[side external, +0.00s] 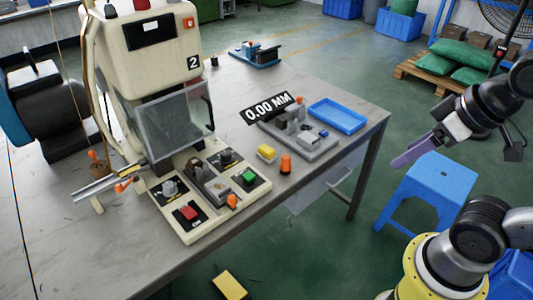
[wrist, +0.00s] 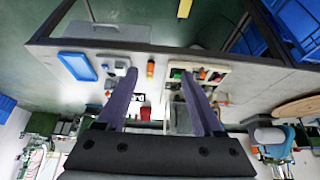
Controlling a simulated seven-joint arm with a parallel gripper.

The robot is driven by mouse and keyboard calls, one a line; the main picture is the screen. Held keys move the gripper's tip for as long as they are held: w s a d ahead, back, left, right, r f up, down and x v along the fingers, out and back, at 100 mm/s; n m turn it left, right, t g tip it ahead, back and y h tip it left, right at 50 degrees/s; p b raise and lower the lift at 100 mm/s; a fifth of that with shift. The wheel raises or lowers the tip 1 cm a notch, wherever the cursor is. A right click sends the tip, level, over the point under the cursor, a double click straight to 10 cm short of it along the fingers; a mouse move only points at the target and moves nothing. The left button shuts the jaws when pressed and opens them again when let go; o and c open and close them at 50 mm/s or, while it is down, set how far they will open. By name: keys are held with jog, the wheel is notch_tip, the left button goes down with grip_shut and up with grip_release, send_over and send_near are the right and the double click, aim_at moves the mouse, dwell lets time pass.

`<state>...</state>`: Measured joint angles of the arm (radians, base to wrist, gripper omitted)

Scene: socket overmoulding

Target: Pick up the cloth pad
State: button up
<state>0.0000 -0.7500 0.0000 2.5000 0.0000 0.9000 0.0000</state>
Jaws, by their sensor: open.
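No thing is plainly a cloth pad; a small yellow block with a pale side (side external: 266,153) lies on the grey table and may be it, but I cannot tell. A flat yellow piece (side external: 229,285) lies on the floor by the table's front, and it also shows in the wrist view (wrist: 184,8). My gripper (side external: 408,158) is in the air right of the table, above the blue stool, well apart from both. In the wrist view its two purple fingers (wrist: 158,72) are spread with nothing held between them.
A cream machine (side external: 140,55) with a button panel stands at the table's left. A grey fixture (side external: 300,135), a blue tray (side external: 337,116) and an orange-topped piece (side external: 286,163) are near the right end. A blue stool (side external: 435,180) stands below my gripper.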

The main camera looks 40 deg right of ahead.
jog(key=o, duration=0.4)
